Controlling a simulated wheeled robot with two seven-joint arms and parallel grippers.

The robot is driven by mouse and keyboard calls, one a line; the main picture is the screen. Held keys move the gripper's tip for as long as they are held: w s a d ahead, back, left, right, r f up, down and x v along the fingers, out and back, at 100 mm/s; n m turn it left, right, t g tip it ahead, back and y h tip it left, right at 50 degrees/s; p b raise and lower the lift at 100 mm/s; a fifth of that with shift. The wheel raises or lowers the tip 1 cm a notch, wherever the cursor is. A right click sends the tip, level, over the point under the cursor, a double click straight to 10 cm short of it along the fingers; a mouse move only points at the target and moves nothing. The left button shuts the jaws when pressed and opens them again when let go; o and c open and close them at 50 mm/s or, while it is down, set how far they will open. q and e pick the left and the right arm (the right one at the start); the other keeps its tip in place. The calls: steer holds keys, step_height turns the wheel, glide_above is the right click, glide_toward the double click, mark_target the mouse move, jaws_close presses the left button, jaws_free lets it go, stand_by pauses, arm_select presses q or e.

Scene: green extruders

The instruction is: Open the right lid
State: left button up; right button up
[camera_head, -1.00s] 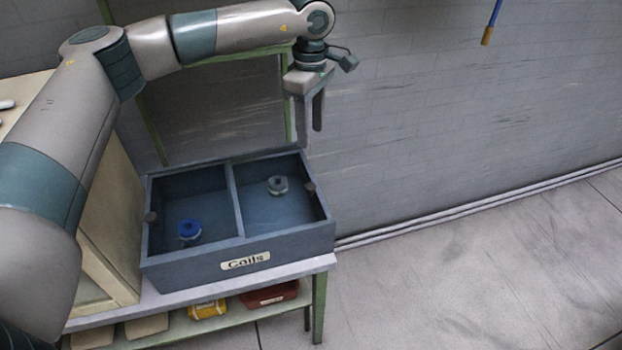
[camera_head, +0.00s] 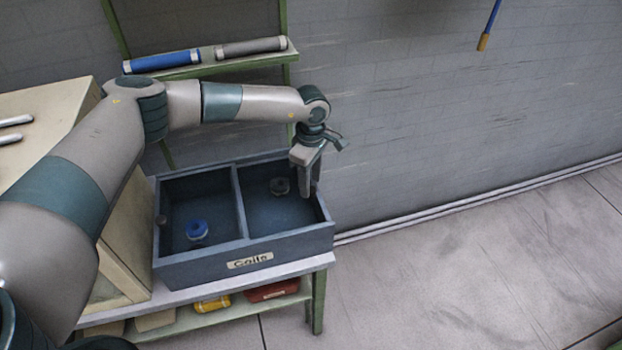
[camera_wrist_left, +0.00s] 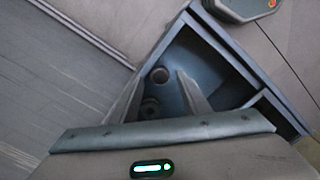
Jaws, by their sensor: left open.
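A dark blue-grey box (camera_head: 210,268) labelled "Coils" stands on the bench, with a left and a right compartment. No solid lid shows over the right compartment (camera_head: 268,218); I cannot tell whether a see-through lid covers it. My left gripper (camera_head: 311,188) is open, pointing down over the right part of this compartment. The head view hides this knob behind the gripper. My right gripper is out of view.
A shelf (camera_head: 220,65) with blue and grey rolls is behind my arm. A cream cabinet (camera_head: 125,230) is at left. Floor at right is clear.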

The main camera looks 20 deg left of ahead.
arm_select(q)
steer(key=shift+f, duration=0.85)
